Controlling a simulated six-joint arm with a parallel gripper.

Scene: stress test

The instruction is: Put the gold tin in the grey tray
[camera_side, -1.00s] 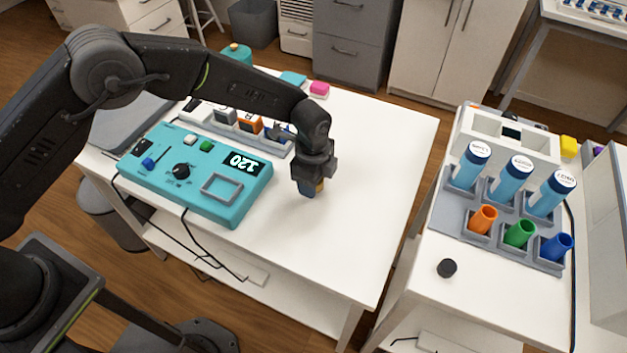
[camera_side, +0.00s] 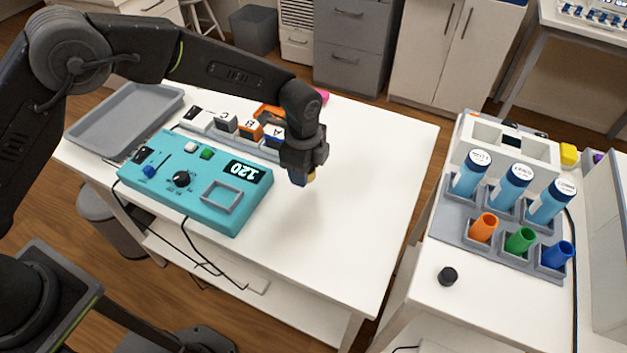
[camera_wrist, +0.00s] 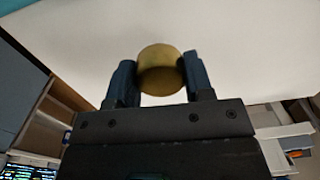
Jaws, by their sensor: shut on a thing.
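The gold tin (camera_wrist: 159,72) is a short round tin between the two fingers of my gripper (camera_wrist: 160,82) in the wrist view. My gripper is shut on it. In the side view my gripper (camera_side: 302,178) points down above the white table, right of the teal device, and only a small gold patch of the tin (camera_side: 311,175) shows beside the fingers. The grey tray (camera_side: 88,134) is a shallow rectangular tray at the table's far left, behind the teal device. Its visible inside is empty.
The teal device (camera_side: 170,195) with a 120 display lies between my gripper and the tray. Lettered blocks (camera_side: 250,130) stand in a rack behind it. A second table at right holds bottles and coloured tubes (camera_side: 519,240). The white table's right part is clear.

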